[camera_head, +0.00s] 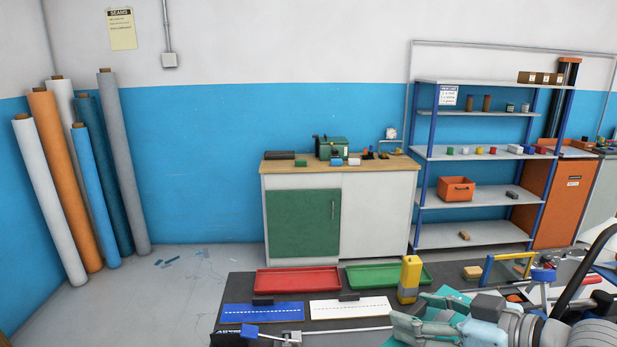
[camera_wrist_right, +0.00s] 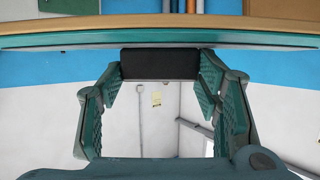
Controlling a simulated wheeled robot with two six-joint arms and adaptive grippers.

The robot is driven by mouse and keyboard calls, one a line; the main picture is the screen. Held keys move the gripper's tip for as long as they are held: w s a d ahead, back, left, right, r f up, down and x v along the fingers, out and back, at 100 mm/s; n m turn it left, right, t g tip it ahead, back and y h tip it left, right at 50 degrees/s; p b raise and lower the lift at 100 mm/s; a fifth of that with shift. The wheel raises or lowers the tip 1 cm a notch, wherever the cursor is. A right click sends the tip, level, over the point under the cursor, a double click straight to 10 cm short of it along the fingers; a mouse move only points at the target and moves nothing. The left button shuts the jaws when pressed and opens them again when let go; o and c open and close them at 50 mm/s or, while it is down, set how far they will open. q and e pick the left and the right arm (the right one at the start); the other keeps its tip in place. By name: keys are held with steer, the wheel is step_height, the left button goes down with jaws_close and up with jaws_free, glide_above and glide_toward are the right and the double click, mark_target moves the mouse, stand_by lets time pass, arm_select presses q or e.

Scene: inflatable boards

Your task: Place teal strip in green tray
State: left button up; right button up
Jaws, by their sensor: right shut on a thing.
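The teal strip (camera_head: 452,294) shows only in part behind and beside my right gripper (camera_head: 400,325), near the front right of the dark table. In the right wrist view, a long teal edge (camera_wrist_right: 60,43) crosses the top of the picture. A black tab (camera_wrist_right: 160,63) sits against it, between the fingertips of my right gripper, which is shut on it. The green tray (camera_head: 388,275) lies at the back of the table, left of and beyond the gripper. It looks empty. My left gripper is not in view.
A red tray (camera_head: 298,280) is left of the green one. Blue (camera_head: 262,314) and white (camera_head: 350,307) strips with black tabs lie in front. A yellow and grey upright object (camera_head: 409,279) stands by the green tray's front right corner. Tools and a frame crowd the right side.

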steer(key=s+f, duration=0.1)
steer(key=s, duration=0.1)
steer(key=s+f+n+g+y, duration=0.1)
steer(key=s, duration=0.1)
steer(key=s+f+n, duration=0.1)
steer(key=s, duration=0.1)
steer(key=shift+s+a+f+g+y, duration=0.1)
steer(key=shift+s+a+g+y, duration=0.2)
steer(key=shift+a+g, duration=0.1)
steer(key=shift+n+g+y, duration=0.4)
steer(key=s+f, duration=0.2)
steer(key=f, duration=0.1)
steer(key=s+d+f, duration=0.1)
steer(key=shift+f, duration=0.35)
